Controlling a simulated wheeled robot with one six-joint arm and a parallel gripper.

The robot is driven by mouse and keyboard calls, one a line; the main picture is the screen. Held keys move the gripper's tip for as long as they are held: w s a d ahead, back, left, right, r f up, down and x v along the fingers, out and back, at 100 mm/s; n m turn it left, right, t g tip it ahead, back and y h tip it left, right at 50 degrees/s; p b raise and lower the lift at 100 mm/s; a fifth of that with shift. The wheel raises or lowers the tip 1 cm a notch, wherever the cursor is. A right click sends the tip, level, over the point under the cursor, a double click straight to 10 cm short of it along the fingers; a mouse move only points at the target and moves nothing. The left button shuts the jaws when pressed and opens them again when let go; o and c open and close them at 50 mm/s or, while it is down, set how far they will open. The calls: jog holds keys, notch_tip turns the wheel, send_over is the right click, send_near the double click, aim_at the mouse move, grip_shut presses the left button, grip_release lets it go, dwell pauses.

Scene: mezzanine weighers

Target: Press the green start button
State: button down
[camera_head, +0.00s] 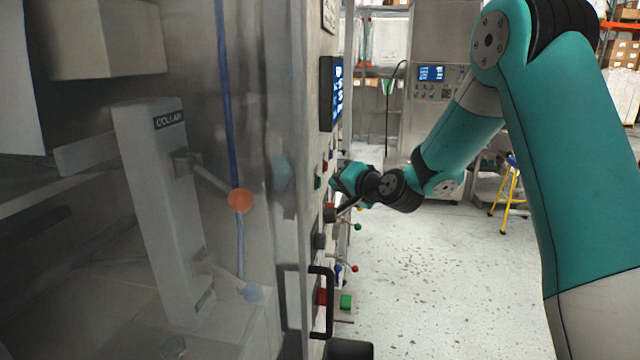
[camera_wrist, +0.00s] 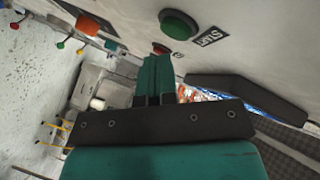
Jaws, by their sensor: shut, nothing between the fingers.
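In the wrist view, the green start button (camera_wrist: 180,24) is a round raised cap in a dark ring on the grey machine panel. A black label reading START (camera_wrist: 210,36) is beside it. My gripper (camera_wrist: 154,62) is shut and empty, with its teal fingers together; in that picture its tips lie below and left of the button. I cannot tell the exact gap to the panel. In the head view, my gripper (camera_head: 338,184) is close to the panel's edge, seen side-on.
A red button (camera_wrist: 160,48) is close to my fingertips. A dark screen housing (camera_wrist: 250,95) is at the right. In the head view, a black handle (camera_head: 328,300) sticks out below; the floor to the right is open.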

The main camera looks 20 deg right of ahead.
jog(key=shift+w+a, duration=0.2)
jog(key=shift+a, duration=0.15)
jog(key=shift+w+a, duration=0.25)
jog(key=shift+a, duration=0.1)
dwell(0.8)
dwell(0.3)
jog(key=shift+s+d+b, duration=0.45)
jog(key=shift+d, duration=0.25)
jog(key=shift+d, duration=0.1)
